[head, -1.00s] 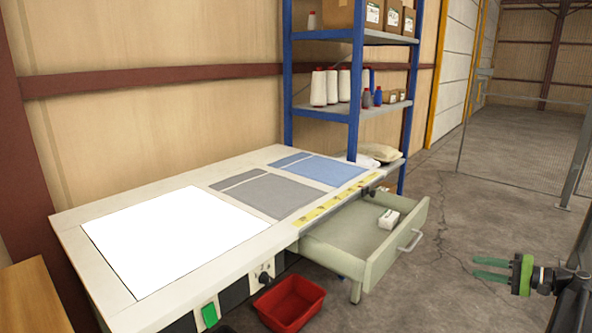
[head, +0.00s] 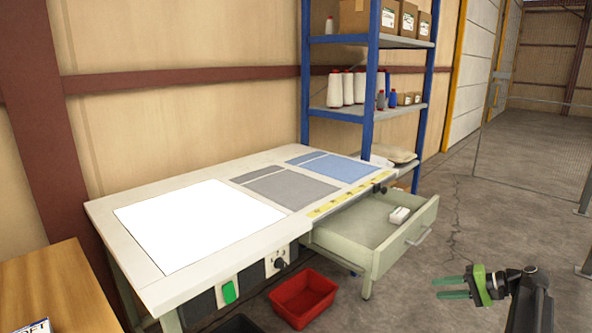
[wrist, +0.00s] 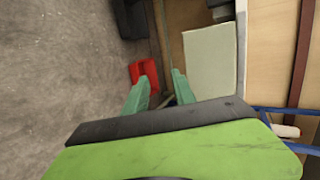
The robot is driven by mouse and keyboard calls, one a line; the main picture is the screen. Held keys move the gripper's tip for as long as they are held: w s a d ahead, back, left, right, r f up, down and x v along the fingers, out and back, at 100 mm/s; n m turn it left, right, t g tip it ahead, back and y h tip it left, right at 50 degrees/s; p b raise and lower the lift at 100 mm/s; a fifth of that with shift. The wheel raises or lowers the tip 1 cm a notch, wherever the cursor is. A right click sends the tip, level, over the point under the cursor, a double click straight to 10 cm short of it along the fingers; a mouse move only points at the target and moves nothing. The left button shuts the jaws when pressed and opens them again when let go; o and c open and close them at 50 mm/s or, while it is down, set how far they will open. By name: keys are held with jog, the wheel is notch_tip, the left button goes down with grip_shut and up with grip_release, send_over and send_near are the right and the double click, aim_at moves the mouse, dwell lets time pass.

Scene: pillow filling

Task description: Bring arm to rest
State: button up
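My gripper (head: 451,288) is at the lower right of the head view, with green fingers pointing left. It is out over the floor, to the right of the open drawer (head: 420,222). The fingers are apart with nothing between them, so it is open and empty. The wrist view also shows the gripper (wrist: 160,90) with its two fingers apart. The arm is held up and apart from the workbench (head: 120,222).
A red bin (head: 303,297) stands on the floor below the drawer, which holds a small white item (head: 399,215). A blue shelf (head: 371,90) with cones and boxes stands behind. A wooden surface (head: 60,290) is at the lower left.

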jog(key=s+a+f+n+g+h, duration=0.1)
jog(key=a+f+n+g+h, duration=0.3)
jog(key=a, duration=0.8)
jog(key=s+a+f+g, duration=0.15)
jog(key=a+f, duration=0.35)
jog(key=a, duration=0.6)
jog(key=s+a+f+n+g+h, duration=0.3)
jog(key=s+a+h, duration=0.35)
jog(key=a, duration=0.55)
notch_tip(320, 180, up, 27)
jog(key=n+p, duration=0.1)
jog(key=p, duration=2.6)
jog(key=shift+w+d+t+y+p, duration=0.15)
jog(key=shift+d+t+y+p, duration=0.15)
jog(key=shift+t+y, duration=0.15)
